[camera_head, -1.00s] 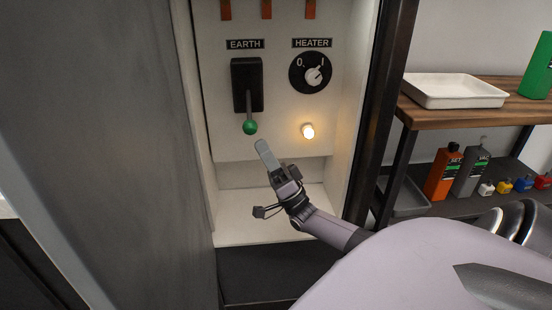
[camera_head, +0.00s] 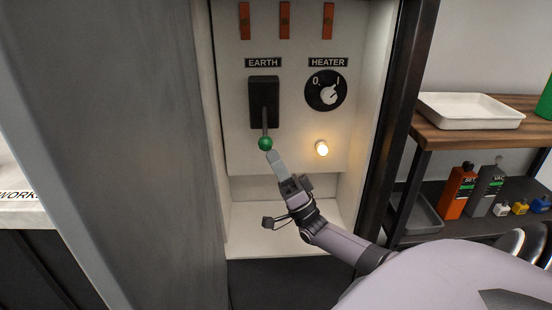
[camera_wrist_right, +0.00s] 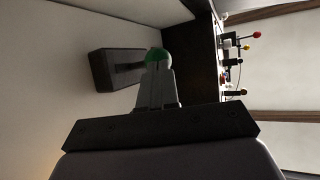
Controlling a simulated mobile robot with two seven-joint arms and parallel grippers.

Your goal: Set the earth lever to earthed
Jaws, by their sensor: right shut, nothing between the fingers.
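The earth lever is a dark stem with a green ball knob (camera_head: 265,143), on a black plate (camera_head: 263,91) under the EARTH label (camera_head: 263,62). The knob hangs at the low end of the plate, so the lever points down. My right gripper (camera_head: 273,157) is shut and empty, its fingertips just below the knob, touching or nearly so. In the right wrist view the knob (camera_wrist_right: 156,55) shows right at the fingertips, partly hidden by them. I cannot tell if there is contact. My left gripper is not in view.
To the right of the lever are the HEATER dial (camera_head: 326,91) and a lit lamp (camera_head: 322,148). The cabinet's side walls enclose the panel. A shelf with a white tray (camera_head: 479,111) and bottles (camera_head: 459,190) stands at the right.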

